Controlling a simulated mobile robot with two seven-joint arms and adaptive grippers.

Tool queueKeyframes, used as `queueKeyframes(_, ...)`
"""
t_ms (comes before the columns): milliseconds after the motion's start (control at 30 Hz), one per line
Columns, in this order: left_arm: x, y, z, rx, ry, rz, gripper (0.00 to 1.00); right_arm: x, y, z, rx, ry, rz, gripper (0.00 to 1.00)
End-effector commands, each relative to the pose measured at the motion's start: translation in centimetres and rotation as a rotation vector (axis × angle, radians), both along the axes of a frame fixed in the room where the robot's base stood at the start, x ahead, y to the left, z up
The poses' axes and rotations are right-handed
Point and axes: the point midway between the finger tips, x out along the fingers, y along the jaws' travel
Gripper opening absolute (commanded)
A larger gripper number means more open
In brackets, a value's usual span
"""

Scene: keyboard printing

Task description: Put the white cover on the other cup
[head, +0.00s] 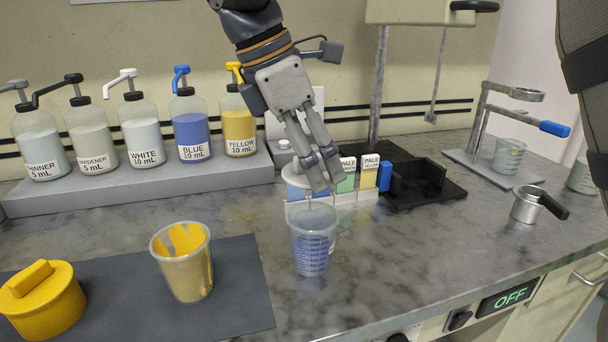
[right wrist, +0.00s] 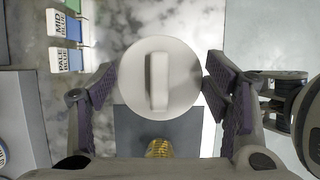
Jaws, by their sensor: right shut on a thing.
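The white cover (right wrist: 183,82) is a round disc with a bar handle. It sits between the fingers of my right gripper (head: 322,180), which is shut on it; in the head view its pale rim (head: 291,181) shows partly behind the fingers. A clear measuring cup with blue marks (head: 312,248) stands upright on the counter, just below the gripper. Another clear cup with yellow contents (head: 183,265) stands on the dark mat (head: 238,300). A yellow lidded pot (head: 42,305) stands at the mat's left. My left gripper is not in view.
Pump bottles (head: 192,128) stand on a grey step along the wall. Small labelled colour blocks (head: 368,180) and a black stand (head: 425,178) lie behind the gripper. A metal pot (head: 527,206) and another clear cup (head: 508,155) stand right. The counter's front right is clear.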

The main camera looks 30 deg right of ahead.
Motion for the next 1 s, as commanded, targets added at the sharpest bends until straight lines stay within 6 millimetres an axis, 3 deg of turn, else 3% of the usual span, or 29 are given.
queueKeyframes(367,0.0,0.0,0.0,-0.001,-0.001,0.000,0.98,0.0,-0.1,-0.1,-0.001,0.000,-0.004,0.53)
queueKeyframes(667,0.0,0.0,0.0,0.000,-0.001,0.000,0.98,0.0,-0.1,-3.6,-0.002,0.001,-0.003,0.53)
queueKeyframes(733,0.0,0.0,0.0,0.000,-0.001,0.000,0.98,0.0,-0.1,-4.2,-0.002,0.001,-0.002,0.30)
queueKeyframes(800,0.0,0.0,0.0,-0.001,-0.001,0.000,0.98,0.0,-0.1,-4.6,-0.001,-0.001,-0.003,0.00)
queueKeyframes(1000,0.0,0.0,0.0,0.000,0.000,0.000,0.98,0.0,-0.1,-5.1,0.000,0.003,-0.003,0.00)
